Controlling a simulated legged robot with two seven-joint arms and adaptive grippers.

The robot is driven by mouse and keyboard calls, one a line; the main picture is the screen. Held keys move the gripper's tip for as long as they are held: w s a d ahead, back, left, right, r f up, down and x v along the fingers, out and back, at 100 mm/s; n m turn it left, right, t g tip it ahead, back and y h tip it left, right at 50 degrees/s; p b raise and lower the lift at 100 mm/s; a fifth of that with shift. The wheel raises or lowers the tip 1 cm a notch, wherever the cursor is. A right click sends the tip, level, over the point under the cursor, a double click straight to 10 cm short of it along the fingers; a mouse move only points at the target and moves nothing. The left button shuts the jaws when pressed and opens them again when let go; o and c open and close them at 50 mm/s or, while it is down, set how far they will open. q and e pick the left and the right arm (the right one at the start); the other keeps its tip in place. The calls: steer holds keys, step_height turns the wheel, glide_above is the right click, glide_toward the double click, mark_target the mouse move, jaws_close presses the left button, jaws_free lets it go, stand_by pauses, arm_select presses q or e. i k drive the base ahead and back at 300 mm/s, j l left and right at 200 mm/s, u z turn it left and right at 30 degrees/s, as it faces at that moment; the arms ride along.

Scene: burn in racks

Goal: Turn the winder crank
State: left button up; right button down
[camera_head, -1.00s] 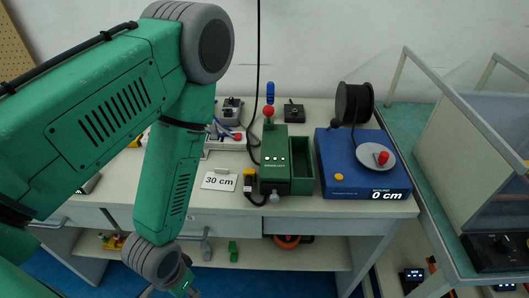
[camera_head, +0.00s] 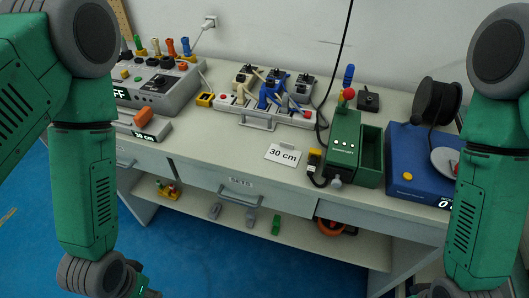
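The winder is a blue box (camera_head: 408,165) at the right end of the table, with a black spool (camera_head: 437,98) at its back. Its grey crank disc (camera_head: 443,160) shows only in part, as my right forearm covers the rest. The display on the box front is mostly covered, with only a "0" showing. My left arm hangs down at the left and my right arm hangs down at the right in front of the winder. Both grippers are below the picture edge, so their fingers do not show.
A green machine (camera_head: 344,145) with a red-knobbed lever stands left of the winder. A power strip (camera_head: 262,112) with plugs and a grey test unit (camera_head: 157,85) stand further left. A shelf below holds small parts.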

mark_target(445, 160)
steer(key=z, duration=1.25)
steer(key=i+l+z, duration=0.1)
steer(key=l, duration=0.35)
steer(key=i+l, duration=0.1)
steer(key=l, duration=0.35)
steer(key=i+l+z, duration=0.15)
steer(key=l, duration=0.3)
